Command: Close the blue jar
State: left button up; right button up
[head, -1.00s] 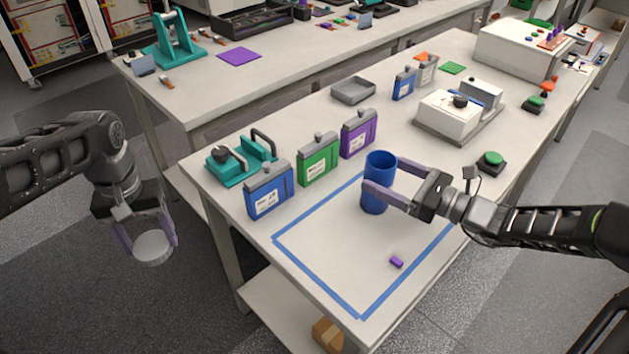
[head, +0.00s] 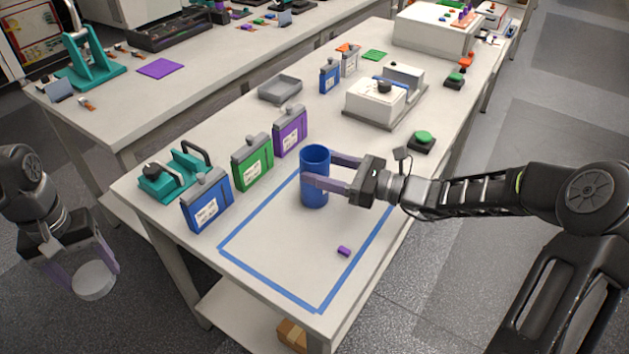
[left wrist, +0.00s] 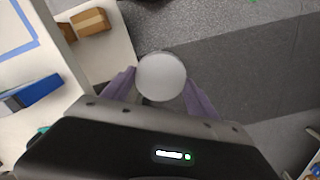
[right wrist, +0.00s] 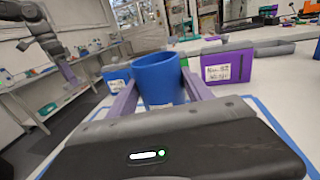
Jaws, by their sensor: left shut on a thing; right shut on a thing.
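The blue jar (head: 314,190) stands upright and open-topped on the table, inside the blue tape outline near its back edge. My right gripper (head: 316,168) is shut on the jar from the right side, with one finger on each side; the right wrist view shows the jar (right wrist: 159,80) between its fingers. My left gripper (head: 92,270) is off the table's left side, over the floor. It is shut on a round whitish lid (head: 93,281), which also shows in the left wrist view (left wrist: 161,76).
Blue (head: 207,200), green (head: 253,163) and purple (head: 290,131) flat containers stand left of and behind the jar. A teal fixture (head: 174,174) is at the table's left edge. A small purple piece (head: 344,251) lies inside the blue tape outline (head: 268,284); the rest there is clear.

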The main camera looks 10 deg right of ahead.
jog(key=c, duration=0.6)
jog(key=shift+c, duration=0.2)
notch_tip(320, 180, up, 10)
dwell(0.7)
jog(key=o, duration=0.9)
grip_shut()
